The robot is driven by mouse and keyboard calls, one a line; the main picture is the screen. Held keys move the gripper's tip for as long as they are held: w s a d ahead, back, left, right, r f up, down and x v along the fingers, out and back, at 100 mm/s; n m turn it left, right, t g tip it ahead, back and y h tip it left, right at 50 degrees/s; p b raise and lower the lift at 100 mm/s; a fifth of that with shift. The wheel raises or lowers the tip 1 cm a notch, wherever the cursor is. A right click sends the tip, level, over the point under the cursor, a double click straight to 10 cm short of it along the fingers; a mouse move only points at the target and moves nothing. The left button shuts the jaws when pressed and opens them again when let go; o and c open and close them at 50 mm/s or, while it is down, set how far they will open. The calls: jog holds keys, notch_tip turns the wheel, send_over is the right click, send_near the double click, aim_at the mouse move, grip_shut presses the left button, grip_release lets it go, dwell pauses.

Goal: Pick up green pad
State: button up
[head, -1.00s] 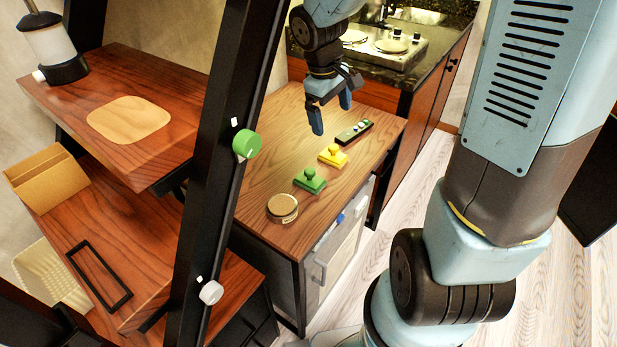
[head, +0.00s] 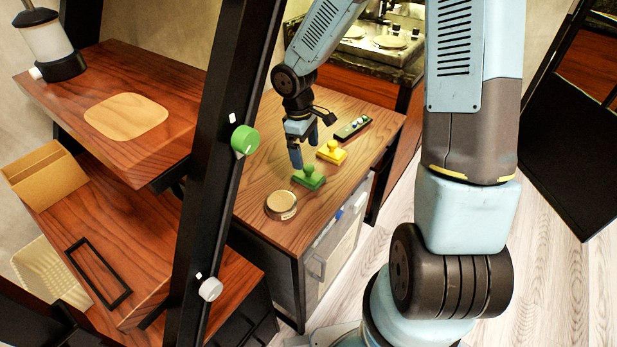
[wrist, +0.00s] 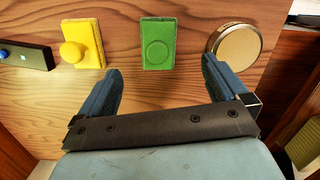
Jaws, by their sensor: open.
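The green pad (head: 309,178) is a small square block with a round knob on top. It lies on the wooden cabinet top (head: 262,150), between a yellow pad (head: 332,153) and a round tin (head: 281,205). My gripper (head: 303,155) is open and empty, pointing down just behind and above the green pad. In the wrist view the green pad (wrist: 158,45) lies ahead of the gap between the two blue fingers of my gripper (wrist: 160,80). The fingers appear apart from it.
A dark remote-like bar with buttons (head: 352,129) lies beyond the yellow pad. A black slanted post (head: 215,150) with a green knob (head: 244,140) stands left of the cabinet. Bare wood lies left of the pads.

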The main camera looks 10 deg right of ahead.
aim_at(307, 166)
jog(key=shift+s+d+f, duration=0.1)
jog(key=shift+d+f, duration=0.05)
jog(key=shift+f, duration=1.45)
jog(key=shift+w+d+f, duration=0.1)
jog(key=shift+d+f, duration=0.05)
jog(key=shift+f, duration=1.4)
jog(key=shift+s+d+f, duration=0.1)
jog(key=shift+d+f, duration=0.05)
jog(key=shift+f, duration=1.45)
jog(key=shift+c, duration=0.4)
jog(key=c, duration=1)
